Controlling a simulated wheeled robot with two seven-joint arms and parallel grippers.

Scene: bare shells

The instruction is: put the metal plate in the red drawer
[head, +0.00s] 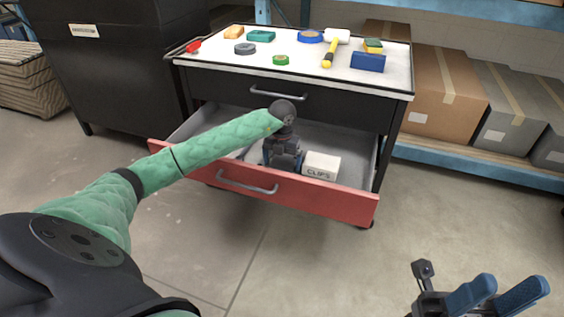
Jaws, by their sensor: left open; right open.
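The red drawer (325,198) is pulled out at the bottom of the tool cabinet, and its grey inside shows. My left arm reaches over its front from the left. My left gripper (284,164) points down inside the drawer, open, beside a white box marked CLIPS (321,166). I cannot make out the metal plate for certain; my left arm and gripper hide part of the drawer floor. My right gripper (497,296) is open and empty over the floor at the lower right, away from the cabinet.
A black drawer (330,106) above the red one is shut. Cardboard boxes (437,95) sit on a blue shelf at right. The front floor is clear.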

